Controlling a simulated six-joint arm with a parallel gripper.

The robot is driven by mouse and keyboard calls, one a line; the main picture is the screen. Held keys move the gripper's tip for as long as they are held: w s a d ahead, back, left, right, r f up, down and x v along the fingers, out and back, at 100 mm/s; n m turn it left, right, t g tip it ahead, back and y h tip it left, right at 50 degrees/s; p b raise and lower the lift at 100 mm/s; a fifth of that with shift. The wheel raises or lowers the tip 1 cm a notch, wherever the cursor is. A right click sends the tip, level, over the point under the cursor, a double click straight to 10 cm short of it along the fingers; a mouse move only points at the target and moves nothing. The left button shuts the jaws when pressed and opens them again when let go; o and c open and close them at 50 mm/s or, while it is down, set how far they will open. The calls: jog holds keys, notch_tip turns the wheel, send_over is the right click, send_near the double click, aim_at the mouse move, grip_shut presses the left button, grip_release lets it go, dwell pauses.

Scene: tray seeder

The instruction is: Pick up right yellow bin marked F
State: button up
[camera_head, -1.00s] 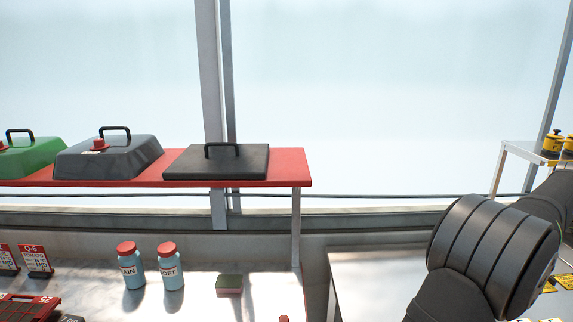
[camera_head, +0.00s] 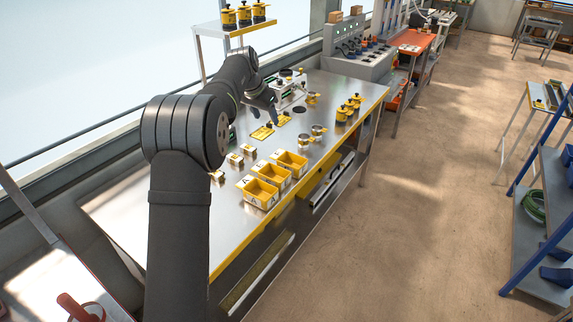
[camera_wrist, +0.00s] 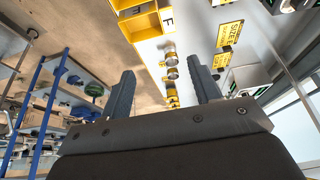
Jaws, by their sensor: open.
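Three yellow open-top bins stand in a row along the front edge of the steel bench. In the wrist view a yellow bin (camera_wrist: 131,25) with a white strip marked F shows at the top, partly cut off by the frame. My gripper (camera_wrist: 164,90) is open and empty, its two dark fingers apart. In the head view my gripper (camera_head: 264,100) is over the back of the bench, away from the bins.
The middle bin (camera_head: 272,177) and left bin (camera_head: 260,194) stand close beside the right one. Small labelled boxes (camera_head: 249,149) lie behind the row. Some bare steel lies between.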

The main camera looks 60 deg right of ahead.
send_near(278, 154)
jog(key=x, duration=0.5)
jog(key=shift+w+d+f, duration=0.15)
jog(key=shift+w, duration=0.2)
jog(key=shift+s+x, duration=0.15)
jog(key=shift+x, duration=1.15)
jog(key=shift+s+x, duration=0.15)
jog(key=shift+x, duration=1.15)
jog(key=c, duration=1.1)
